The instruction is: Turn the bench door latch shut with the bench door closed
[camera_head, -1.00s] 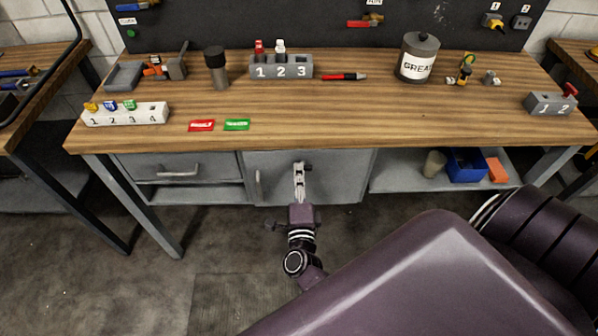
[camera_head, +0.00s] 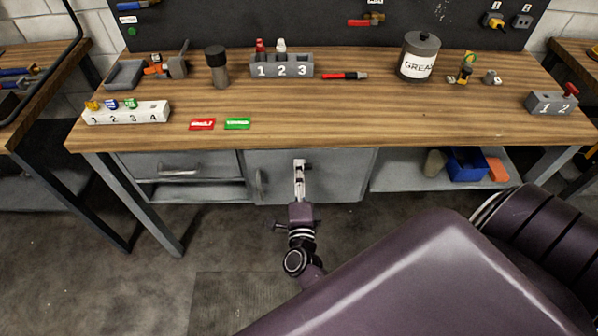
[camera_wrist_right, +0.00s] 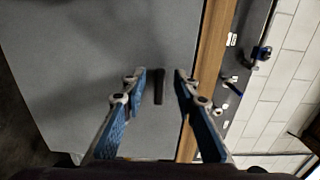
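The bench door (camera_head: 345,180) is a grey panel under the worktop. It looks closed, flush with the bench front. My right gripper (camera_head: 300,164) is in front of the door's upper part and hides the latch in the head view. In the right wrist view, the latch (camera_wrist_right: 159,87) is a short dark bar on the grey door (camera_wrist_right: 90,60), lying roughly parallel to the worktop edge. The right gripper (camera_wrist_right: 157,77) is open, with one finger on each side of the bar and gaps visible. My left gripper is out of view.
The wooden worktop (camera_head: 330,125) overhangs just above my right gripper. A drawer (camera_head: 178,166) is left of the door. An open shelf with a blue bin (camera_head: 466,166) is to the right. The floor before the bench is clear apart from my arm.

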